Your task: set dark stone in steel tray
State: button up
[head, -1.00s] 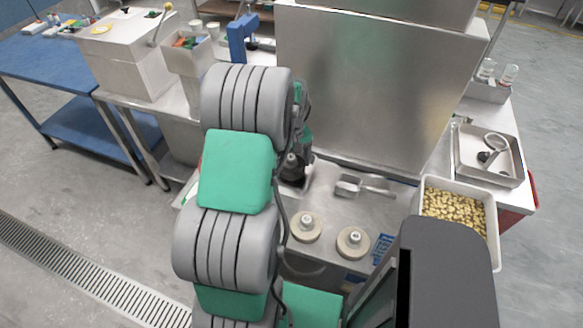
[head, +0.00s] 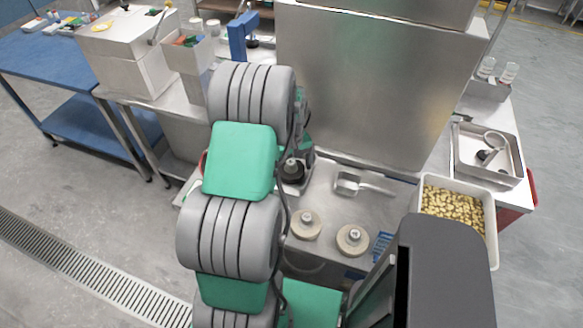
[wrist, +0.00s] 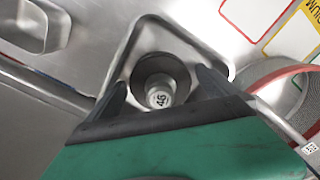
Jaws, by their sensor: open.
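The dark stone (head: 292,171) is a dark round disc with a pale-topped knob. In the wrist view the dark stone (wrist: 160,78) shows a "46" label on its knob. It lies inside the raised rim of a shallow steel tray (wrist: 127,62), whose edge also shows in the head view (head: 304,186). My gripper (wrist: 160,85) is open, its two dark fingers apart on either side of the stone. I cannot tell whether a finger touches it. My gripper's green body hides the tray's near part, and my arm hides its left side in the head view.
Two pale stones (head: 306,225) and (head: 352,240) stand on the bench front. A steel scoop (head: 362,186) lies right of the tray. A bin of beans (head: 455,207) and another steel tray (head: 508,176) holding small items stand further right. A tall steel housing (head: 350,90) rises behind.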

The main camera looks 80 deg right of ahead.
aim_at(290, 163)
notch_tip(290, 163, up, 12)
jog(key=shift+r+b, duration=0.1)
jog(key=shift+b, duration=1)
jog(key=shift+w+r, duration=0.1)
jog(key=shift+w, duration=0.05)
jog(key=w+a+r+n+t+h, duration=0.1)
jog(key=w+a+r+n, duration=0.2)
jog(key=w+a, duration=0.8)
jog(key=w+a+r+n, duration=0.2)
jog(key=w+a+r, duration=0.2)
jog(key=w+a, duration=0.7)
jog(key=w+a+n+t, duration=0.1)
jog(key=a+n, duration=0.1)
jog(key=a, duration=1)
jog(key=w+a+n+t+y, duration=0.1)
jog(key=a+n, duration=0.2)
jog(key=a, duration=1)
jog(key=shift+f+t, duration=0.15)
jog(key=shift+t, duration=0.15)
